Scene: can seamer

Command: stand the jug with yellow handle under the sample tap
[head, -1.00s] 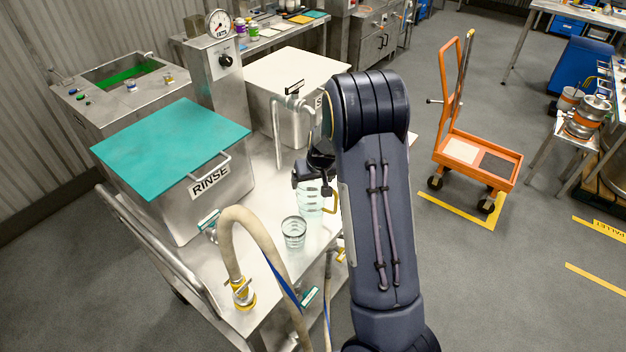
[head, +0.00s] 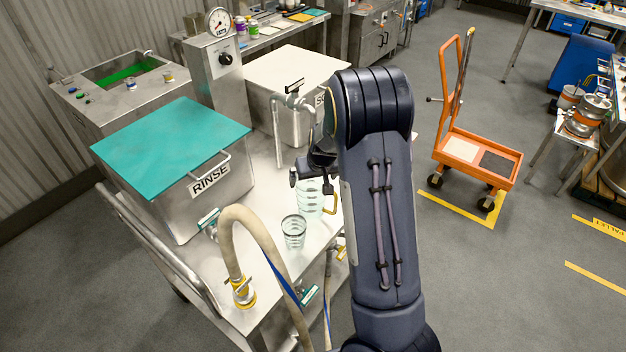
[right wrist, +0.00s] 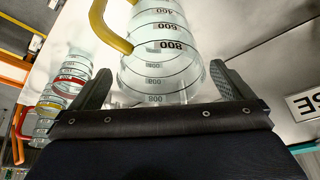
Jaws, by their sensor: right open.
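The clear jug (head: 310,203) with measuring marks stands upright on the steel trolley top, its yellow handle (head: 333,204) on the right in the head view. My right gripper (head: 308,172) is at the jug's top. In the right wrist view the jug (right wrist: 160,60) lies between the two spread fingers (right wrist: 162,85), with a visible gap on the left side; contact on the right cannot be told. A tap with a black handle (head: 294,87) has a long spout (head: 278,140) pointing down, behind and left of the jug. My left gripper is out of view.
A clear beaker (head: 293,232) stands close in front of the jug. The RINSE tank (head: 215,185) is to the left, and a thick hose (head: 235,225) arches in front. Bare steel top (head: 262,185) lies below the spout. Banded glassware (right wrist: 55,100) shows in the wrist view.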

